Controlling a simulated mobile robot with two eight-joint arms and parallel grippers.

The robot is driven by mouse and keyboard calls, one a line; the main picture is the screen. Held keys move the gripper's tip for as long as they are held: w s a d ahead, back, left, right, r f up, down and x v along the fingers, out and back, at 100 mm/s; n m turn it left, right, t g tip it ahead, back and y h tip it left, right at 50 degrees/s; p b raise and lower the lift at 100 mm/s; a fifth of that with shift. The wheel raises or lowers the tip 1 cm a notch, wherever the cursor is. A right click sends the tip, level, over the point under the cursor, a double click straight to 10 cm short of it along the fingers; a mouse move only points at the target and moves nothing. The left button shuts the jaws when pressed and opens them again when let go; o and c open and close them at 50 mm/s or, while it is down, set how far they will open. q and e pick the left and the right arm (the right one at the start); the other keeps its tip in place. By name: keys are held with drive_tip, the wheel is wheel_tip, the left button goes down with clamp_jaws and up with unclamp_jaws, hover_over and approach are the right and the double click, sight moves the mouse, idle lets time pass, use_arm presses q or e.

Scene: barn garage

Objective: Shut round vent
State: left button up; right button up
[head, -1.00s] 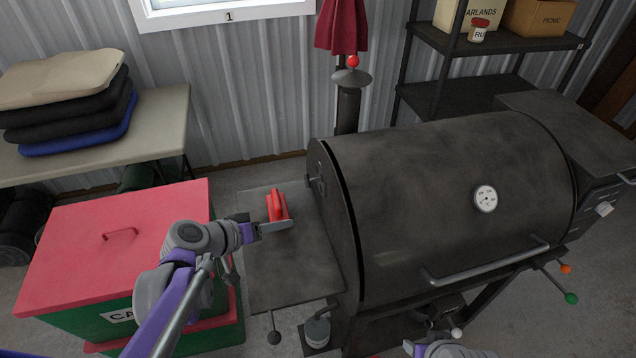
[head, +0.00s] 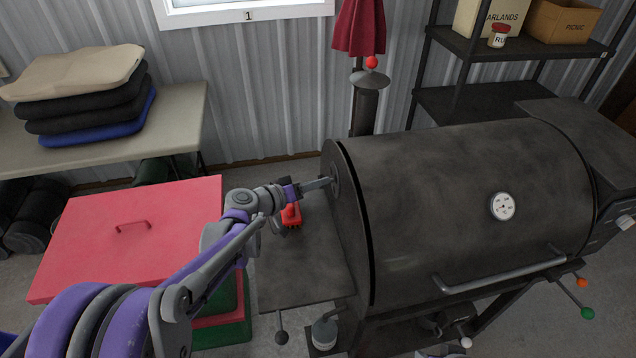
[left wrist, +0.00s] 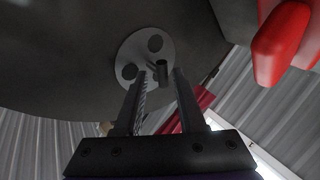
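The round vent is a grey disc on the left end wall of the black smoker barrel (head: 450,200).
A red-handled tool (head: 291,216) lies on the smoker's side shelf (head: 305,270), just below my left gripper; its red part (left wrist: 280,42) is close in the left wrist view. A red-lidded green box (head: 80,235) stands left. The chimney (head: 366,105) rises behind.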

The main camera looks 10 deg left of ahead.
use_arm(q)
drive_tip(key=shift+w+d+f, duration=0.15)
drive_tip(key=shift+w+d, duration=0.15)
drive_tip(key=shift+w, duration=0.05)
clamp_jaws()
idle(0.3)
drive_tip(key=shift+s+f+m+t+h+b, duration=0.15)
drive_tip(key=shift+m+t+h+b, duration=0.25)
drive_tip(key=shift+m+t, duration=0.65)
drive_tip(key=shift+w+f+m+t+h+b, duration=0.1)
drive_tip(key=shift+f+m+t+h+b, duration=0.3)
drive_tip(key=shift+m, duration=0.95)
drive_tip(key=shift+s+r+m+t+h+b, duration=0.15)
drive_tip(key=shift+m+t+b, duration=0.35)
drive_tip(key=shift+m+t, duration=0.65)
drive_tip(key=shift+w+m, duration=0.1)
drive_tip(key=shift+m, duration=0.15)
